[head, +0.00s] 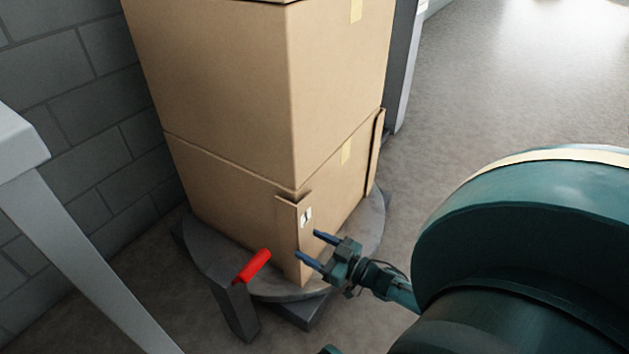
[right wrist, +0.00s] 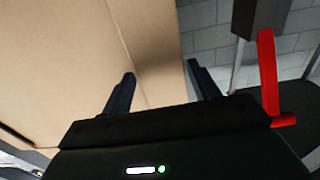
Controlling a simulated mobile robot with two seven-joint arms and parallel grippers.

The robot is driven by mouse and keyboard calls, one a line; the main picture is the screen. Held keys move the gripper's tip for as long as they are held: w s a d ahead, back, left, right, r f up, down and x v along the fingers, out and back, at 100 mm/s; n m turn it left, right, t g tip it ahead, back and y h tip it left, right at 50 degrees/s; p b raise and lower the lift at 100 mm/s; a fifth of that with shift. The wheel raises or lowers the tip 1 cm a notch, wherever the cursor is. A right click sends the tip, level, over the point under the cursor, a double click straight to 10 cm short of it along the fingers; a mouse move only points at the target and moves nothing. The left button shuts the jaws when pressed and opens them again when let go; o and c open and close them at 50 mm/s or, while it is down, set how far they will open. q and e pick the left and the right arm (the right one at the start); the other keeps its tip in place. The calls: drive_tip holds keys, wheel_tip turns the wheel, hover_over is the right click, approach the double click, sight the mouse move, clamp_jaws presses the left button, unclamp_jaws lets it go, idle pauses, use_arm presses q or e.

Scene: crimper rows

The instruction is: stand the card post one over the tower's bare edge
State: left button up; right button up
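The tower of tan cardboard boxes (head: 230,85) stands on a round grey turntable (head: 350,246). A card post (head: 290,238), an L-shaped tan strip with a small white label, stands upright at the tower's near lower corner. A second card post (head: 376,152) stands at the right lower corner. My right gripper (head: 308,245) is open, with its dark fingertips at the near post's lower half. In the right wrist view the open fingers (right wrist: 160,72) are apart with the tan card corner between or just beyond them; contact is unclear. My left gripper is out of view.
A red handle (head: 252,266) on a grey stand (head: 236,308) rises close left of the near post; it also shows in the right wrist view (right wrist: 267,75). A block wall (head: 60,75) is behind left, and a pale table-like frame (head: 65,230) at left.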

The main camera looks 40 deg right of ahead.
drive_tip(key=o, duration=0.4)
drive_tip(key=shift+s+d, duration=0.15)
drive_tip(key=shift+s, duration=0.35)
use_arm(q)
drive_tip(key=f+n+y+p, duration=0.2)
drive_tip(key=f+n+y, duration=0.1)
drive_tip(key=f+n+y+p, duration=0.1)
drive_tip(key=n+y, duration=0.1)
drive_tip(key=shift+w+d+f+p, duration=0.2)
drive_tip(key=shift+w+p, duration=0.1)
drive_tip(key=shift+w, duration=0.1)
use_arm(e)
drive_tip(key=v, duration=1.2)
